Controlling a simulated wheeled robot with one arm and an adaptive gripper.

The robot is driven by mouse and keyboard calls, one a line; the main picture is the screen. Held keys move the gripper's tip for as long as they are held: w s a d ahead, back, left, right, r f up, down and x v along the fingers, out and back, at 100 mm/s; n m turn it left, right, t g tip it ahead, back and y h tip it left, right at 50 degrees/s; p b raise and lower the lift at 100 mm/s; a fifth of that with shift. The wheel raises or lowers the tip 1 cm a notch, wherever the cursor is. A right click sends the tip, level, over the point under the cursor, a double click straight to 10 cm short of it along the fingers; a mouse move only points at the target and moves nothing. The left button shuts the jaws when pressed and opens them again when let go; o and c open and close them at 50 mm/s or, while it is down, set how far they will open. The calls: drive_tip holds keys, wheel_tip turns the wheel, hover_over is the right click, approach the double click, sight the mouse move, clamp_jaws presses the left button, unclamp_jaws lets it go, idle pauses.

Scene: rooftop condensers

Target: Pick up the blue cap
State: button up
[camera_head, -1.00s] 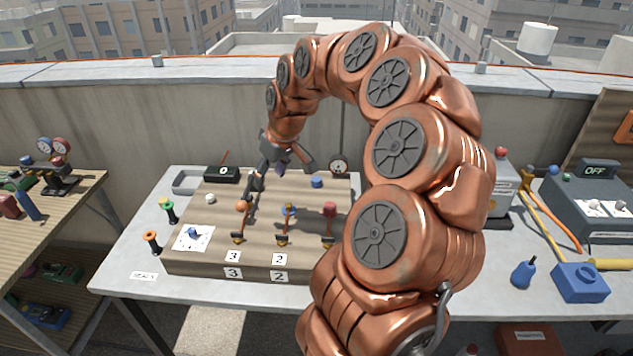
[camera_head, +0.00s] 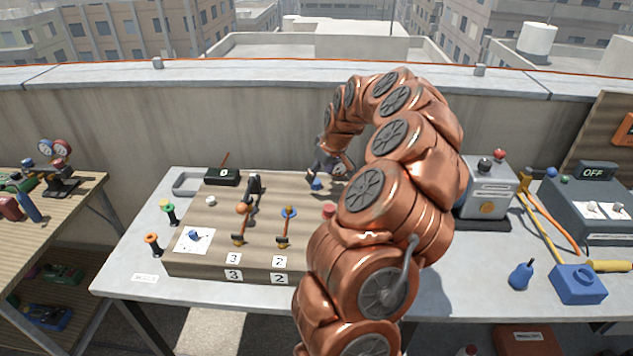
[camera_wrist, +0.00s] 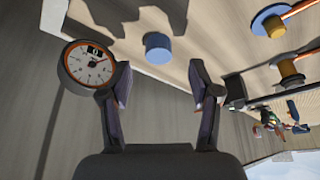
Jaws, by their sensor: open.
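The blue cap (camera_head: 316,186) is a short round cylinder on the back right of the wooden board (camera_head: 200,262). In the wrist view the cap (camera_wrist: 158,46) shows beyond the fingertips, roughly centred between them. My gripper (camera_head: 320,178) is over the cap in the head view and partly covers it. In the wrist view my gripper (camera_wrist: 161,82) has its two fingers spread with nothing between them. The cap appears apart from both fingers.
A dial gauge (camera_wrist: 93,66) stands close by the left finger in the wrist view. Valves with coloured knobs (camera_head: 289,212) and a red cap (camera_head: 328,210) are on the board near the blue cap. A concrete wall (camera_head: 90,130) rises behind the table.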

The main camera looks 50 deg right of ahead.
sight(316, 181)
drive_tip(key=shift+p+x, duration=0.75)
drive_tip(key=shift+x, duration=1.35)
drive_tip(key=shift+r, duration=0.1)
drive_tip(key=shift+c, duration=0.3)
drive_tip(key=c, duration=0.8)
